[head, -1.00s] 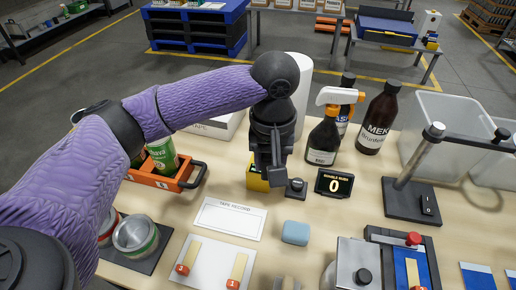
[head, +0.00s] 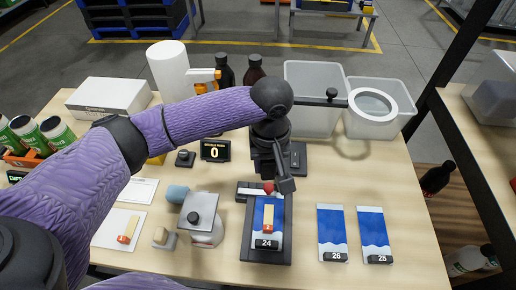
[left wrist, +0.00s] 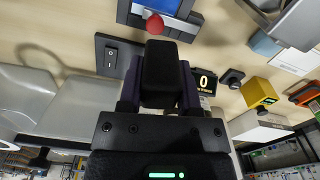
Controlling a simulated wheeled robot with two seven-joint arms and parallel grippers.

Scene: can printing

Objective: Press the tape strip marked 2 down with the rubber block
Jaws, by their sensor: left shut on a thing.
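A tape strip (head: 268,216) with a red tab lies on the blue-and-white card 24 in the dark fixture; its number is too small to read. My left gripper (head: 277,178) is just behind the strip, above the far end of the fixture. It is shut on a black block, the rubber block (left wrist: 160,75), which shows between the fingers in the left wrist view. The block is above the fixture and apart from the strip. Another strip (head: 128,229) with a red tab lies on a white sheet at the left. My right gripper is not in view.
A red knob (head: 268,187) stands at the fixture's far end, close to my gripper. Cards 26 (head: 331,230) and 25 (head: 373,230) lie to the right. A ring magnifier (head: 391,103) stands behind.

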